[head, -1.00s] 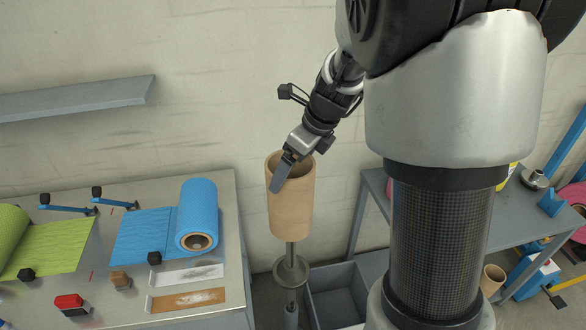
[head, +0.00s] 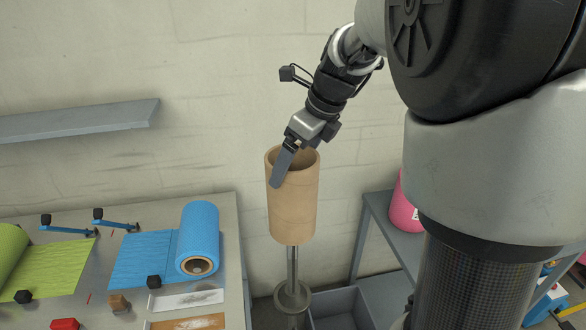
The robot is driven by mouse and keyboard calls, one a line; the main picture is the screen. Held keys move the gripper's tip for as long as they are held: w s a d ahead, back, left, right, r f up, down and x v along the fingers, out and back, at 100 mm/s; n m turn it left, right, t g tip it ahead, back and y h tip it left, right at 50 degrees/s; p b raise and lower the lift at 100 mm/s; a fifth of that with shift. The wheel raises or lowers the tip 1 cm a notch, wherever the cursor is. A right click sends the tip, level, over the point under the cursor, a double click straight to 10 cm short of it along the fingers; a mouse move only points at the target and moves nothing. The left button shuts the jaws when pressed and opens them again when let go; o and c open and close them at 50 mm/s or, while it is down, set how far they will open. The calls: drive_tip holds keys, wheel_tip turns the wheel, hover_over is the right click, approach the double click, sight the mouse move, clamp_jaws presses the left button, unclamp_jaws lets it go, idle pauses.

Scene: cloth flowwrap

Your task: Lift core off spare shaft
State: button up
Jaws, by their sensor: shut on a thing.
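The core (head: 293,212) is a tan cardboard tube, upright, in the middle of the head view. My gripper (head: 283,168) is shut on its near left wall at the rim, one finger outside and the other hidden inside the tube. The spare shaft (head: 292,265) is a thin grey upright rod directly below the core, with a round flange (head: 292,297) lower down. A clear length of bare rod shows between the core's lower edge and the flange. Whether the shaft's top is still inside the core is hidden.
A steel table (head: 225,238) at left holds a blue roll (head: 202,225), green sheet (head: 60,263) and small blocks. A grey bin (head: 340,305) sits low beside the shaft. A grey bench (head: 385,232) with a pink roll (head: 403,213) stands right. A wall shelf (head: 80,120) is at upper left.

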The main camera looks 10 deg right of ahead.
drive_tip(key=shift+r, duration=2.75)
